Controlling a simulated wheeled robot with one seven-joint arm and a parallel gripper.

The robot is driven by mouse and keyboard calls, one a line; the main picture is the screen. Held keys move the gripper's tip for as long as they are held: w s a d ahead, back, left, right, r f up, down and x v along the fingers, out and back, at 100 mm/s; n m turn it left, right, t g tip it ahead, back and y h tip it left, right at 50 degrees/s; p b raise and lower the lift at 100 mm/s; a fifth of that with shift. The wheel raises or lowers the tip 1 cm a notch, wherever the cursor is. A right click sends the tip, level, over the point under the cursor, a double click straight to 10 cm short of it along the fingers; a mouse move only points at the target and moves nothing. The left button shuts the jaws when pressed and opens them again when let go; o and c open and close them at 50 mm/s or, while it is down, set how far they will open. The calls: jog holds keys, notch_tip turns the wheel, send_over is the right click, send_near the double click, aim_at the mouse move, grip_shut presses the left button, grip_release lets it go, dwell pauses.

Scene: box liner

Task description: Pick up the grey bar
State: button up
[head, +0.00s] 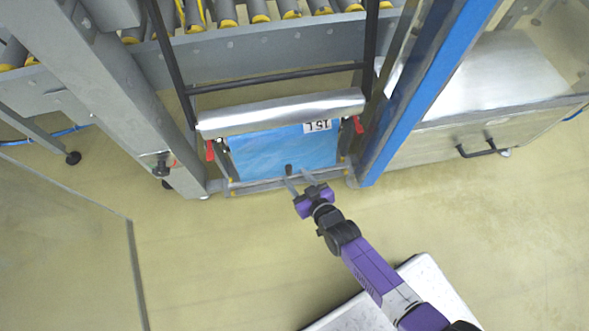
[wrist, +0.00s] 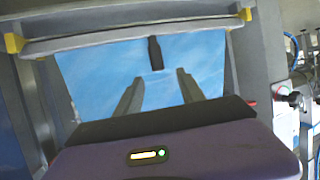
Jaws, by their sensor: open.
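The grey bar (head: 258,186) is long and thin and lies across the lower edge of a blue sheet in the head view. It also crosses the top of the wrist view (wrist: 100,40), with yellow pieces near both ends. A dark stub (wrist: 155,54) sticks out from about its middle, and it shows in the head view (head: 289,170). My gripper (head: 298,180) is at the bar's middle in the head view. In the wrist view its two fingers (wrist: 160,76) are apart, with the stub just beyond the gap and only blue sheet between them. I cannot tell whether a finger touches the bar.
The blue sheet (head: 280,150) hangs below a silver roll (head: 280,113) with a "15L" label. Red clips (head: 210,150) sit at its sides. A grey post (head: 110,95) and a blue-edged post (head: 425,90) flank the opening.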

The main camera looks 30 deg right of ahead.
aim_at(291, 170)
jog(key=b+x, duration=0.1)
jog(key=x, duration=0.2)
jog(key=b+x, duration=0.2)
jog(key=x, duration=0.1)
jog(key=shift+w+d+f, duration=0.15)
jog(key=shift+w+f, duration=0.1)
jog(key=shift+f, duration=0.15)
jog(key=shift+c, duration=0.3)
grip_shut()
jog(key=shift+r, duration=0.1)
dwell(0.7)
